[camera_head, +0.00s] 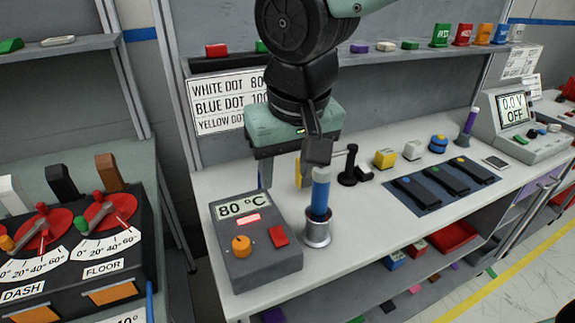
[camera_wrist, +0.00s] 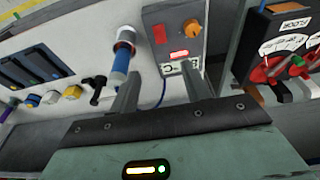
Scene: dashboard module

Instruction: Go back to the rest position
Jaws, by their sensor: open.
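My gripper (camera_head: 291,172) hangs over the white bench, close to a blue-handled tool. In the wrist view its two fingers stand apart with nothing between the tips (camera_wrist: 164,84). The blue-handled tool (camera_head: 320,192) stands upright in a silver metal cup (camera_head: 317,233). In the wrist view the blue handle (camera_wrist: 121,60) lies beyond the left finger. My gripper partly overlaps the top of the handle in the head view, and I cannot tell whether they touch.
A grey box reading 80 °C (camera_head: 254,262) stands beside the cup. A black stand (camera_head: 349,168), a yellow block (camera_head: 385,158) and a dark blue mat (camera_head: 440,187) are to the right. A shelf (camera_head: 390,55) runs behind. A lever panel (camera_head: 75,250) is at left.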

